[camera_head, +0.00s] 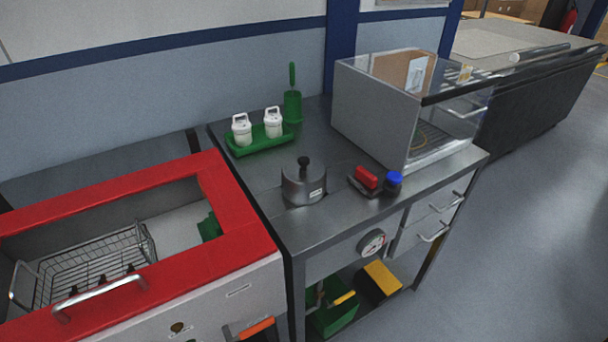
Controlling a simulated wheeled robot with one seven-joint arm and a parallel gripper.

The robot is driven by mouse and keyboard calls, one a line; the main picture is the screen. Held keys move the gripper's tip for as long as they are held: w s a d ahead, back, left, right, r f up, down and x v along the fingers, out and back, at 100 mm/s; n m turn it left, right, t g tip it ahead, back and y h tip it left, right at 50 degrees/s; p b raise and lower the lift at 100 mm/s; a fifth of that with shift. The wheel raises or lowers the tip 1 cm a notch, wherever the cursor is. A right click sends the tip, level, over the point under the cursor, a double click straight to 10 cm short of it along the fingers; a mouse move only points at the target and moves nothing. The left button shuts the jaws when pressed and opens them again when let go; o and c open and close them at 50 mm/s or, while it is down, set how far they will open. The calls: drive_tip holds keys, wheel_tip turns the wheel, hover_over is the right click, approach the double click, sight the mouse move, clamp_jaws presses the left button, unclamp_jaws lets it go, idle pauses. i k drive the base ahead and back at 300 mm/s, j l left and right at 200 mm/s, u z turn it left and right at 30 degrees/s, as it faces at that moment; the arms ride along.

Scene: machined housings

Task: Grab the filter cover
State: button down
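A grey metal round cover with a black knob (303,186), which looks like the filter cover, sits upright near the front left of the steel worktop (330,226). A small light label shows on its side. I cannot tell what is beneath it. My gripper is not in view, and nothing is seen touching the cover.
A green tray (246,150) with two white canisters and a green brush holder (292,107) stand behind. A red-and-black item (365,180) and a blue-capped item (393,183) lie to the right. A glass-topped case (376,108) stands back right; a red-rimmed basin (236,205) adjoins left.

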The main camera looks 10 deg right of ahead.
sight(303, 177)
drive_tip(key=i+l, duration=0.25)
drive_tip(key=i+l+u, duration=0.6)
drive_tip(key=l+u, duration=0.15)
drive_tip(key=l, duration=0.15)
drive_tip(key=u, duration=0.9)
